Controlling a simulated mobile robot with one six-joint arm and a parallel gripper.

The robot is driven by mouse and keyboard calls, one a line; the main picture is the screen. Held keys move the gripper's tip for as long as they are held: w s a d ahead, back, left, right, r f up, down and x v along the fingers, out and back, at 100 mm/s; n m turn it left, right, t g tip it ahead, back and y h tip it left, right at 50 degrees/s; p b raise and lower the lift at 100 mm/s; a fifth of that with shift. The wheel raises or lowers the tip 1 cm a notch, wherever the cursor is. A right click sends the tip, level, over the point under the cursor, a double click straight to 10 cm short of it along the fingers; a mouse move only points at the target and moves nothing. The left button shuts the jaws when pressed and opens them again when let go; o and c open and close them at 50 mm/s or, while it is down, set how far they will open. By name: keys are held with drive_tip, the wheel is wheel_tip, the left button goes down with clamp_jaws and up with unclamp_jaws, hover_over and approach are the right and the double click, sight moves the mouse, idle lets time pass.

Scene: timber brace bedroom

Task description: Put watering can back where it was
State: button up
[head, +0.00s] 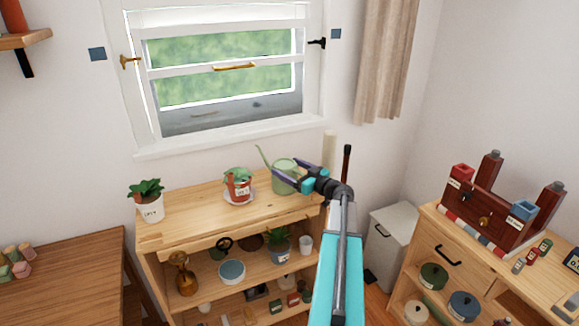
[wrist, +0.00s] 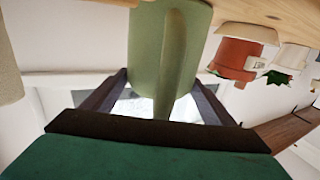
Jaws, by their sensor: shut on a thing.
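The light green watering can (head: 284,176) is at the right part of the top of the wooden shelf unit (head: 190,218), its spout pointing up and left. My gripper (head: 292,181) is shut on it from the right. In the wrist view the green can (wrist: 150,50) fills the upper middle, with its handle between my two dark fingers (wrist: 165,100). The picture there is turned over, with the wooden top at the upper right. I cannot tell whether the can's base touches the shelf top.
A terracotta pot with a plant (head: 238,188) stands on a saucer left of the can. A white pot (head: 149,204) stands at the left end. A cream cylinder (head: 329,150) stands behind my gripper. Lower shelves hold several pots and tools. A cabinet with a brown chest (head: 478,213) is at right.

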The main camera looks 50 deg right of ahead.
drive_tip(key=shift+r, duration=0.1)
drive_tip(key=o, duration=2.1)
drive_tip(key=s+b, duration=0.2)
drive_tip(key=s, duration=1)
